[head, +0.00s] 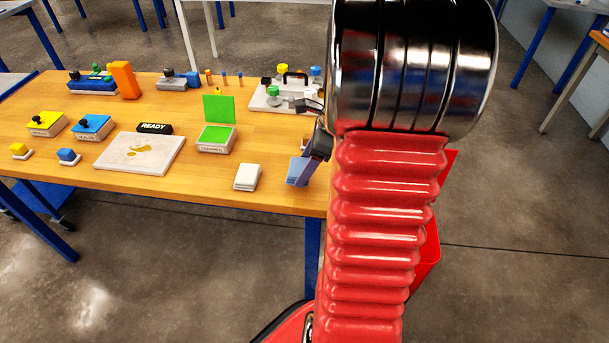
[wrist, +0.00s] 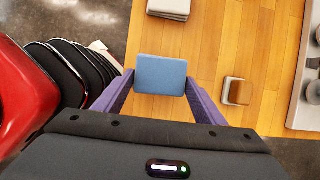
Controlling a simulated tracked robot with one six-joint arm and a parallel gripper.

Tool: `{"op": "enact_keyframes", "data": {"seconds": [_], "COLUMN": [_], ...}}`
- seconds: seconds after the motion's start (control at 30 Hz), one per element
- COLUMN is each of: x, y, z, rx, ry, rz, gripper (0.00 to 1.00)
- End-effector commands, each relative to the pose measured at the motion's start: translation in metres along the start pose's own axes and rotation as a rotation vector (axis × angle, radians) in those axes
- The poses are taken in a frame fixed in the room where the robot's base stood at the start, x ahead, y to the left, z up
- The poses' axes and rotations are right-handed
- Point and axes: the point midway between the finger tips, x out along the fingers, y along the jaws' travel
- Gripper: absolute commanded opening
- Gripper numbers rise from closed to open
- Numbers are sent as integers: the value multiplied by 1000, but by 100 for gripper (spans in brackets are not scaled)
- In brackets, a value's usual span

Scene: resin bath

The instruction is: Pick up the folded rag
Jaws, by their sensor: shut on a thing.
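The folded rag (wrist: 160,72) is a flat blue square with rounded corners. In the wrist view it sits between the two purple fingers of my gripper (wrist: 159,82), which is shut on its left and right sides. In the head view the rag (head: 296,170) shows at the front right edge of the wooden table, with a purple finger beside it. My red arm hides part of the gripper there. I cannot tell whether the rag touches the table or is just above it.
A white folded stack (head: 247,177) lies left of the rag. A pale board (head: 138,153), a green-topped box (head: 217,138) and yellow and blue boxes stand further left. A white fixture (head: 268,97) is behind. A red bin (head: 431,245) shows behind my arm, beside the table.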

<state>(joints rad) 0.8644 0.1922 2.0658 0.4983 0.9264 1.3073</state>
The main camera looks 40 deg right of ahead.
Motion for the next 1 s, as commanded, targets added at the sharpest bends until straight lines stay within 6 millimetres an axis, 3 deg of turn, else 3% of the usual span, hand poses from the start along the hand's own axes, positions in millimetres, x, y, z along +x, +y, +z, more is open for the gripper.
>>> {"op": "enact_keyframes", "data": {"seconds": [0.1,0.33,0.9,0.93,1.0], "x": [-22,-46,-50,-50,-50], "y": [-1,0,0,0,0], "z": [9,19,20,20,20], "rx": [-2,0,1,1,1], "ry": [-1,0,0,0,0], "rz": [-5,-2,0,0,0], "gripper": [42,42,42,63,58]}}
